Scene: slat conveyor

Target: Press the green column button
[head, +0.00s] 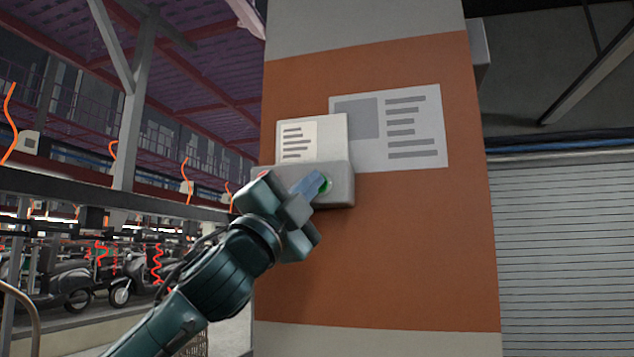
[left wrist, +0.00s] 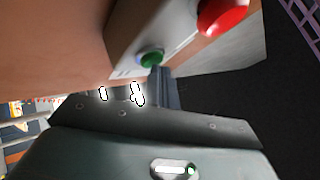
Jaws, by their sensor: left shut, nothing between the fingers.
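The green button (head: 327,185) sits on the front of a light grey control box (head: 343,172) on the orange and grey column (head: 400,255). In the left wrist view the green button (left wrist: 151,58) is round and lies beside a larger red button (left wrist: 222,14). My left gripper (head: 313,185) is shut and empty, with its bluish fingertips in front of the green button, partly covering it. In the left wrist view the fingertips (left wrist: 161,72) are right at the green button's edge. I cannot tell whether they touch it. My right gripper is not in view.
A white notice (head: 415,125) with grey print is on the column behind the box. A roller shutter (head: 565,250) stands to the right. At the left are a dark overhead rail (head: 100,192) and parked scooters (head: 60,280). The column face below the box is clear.

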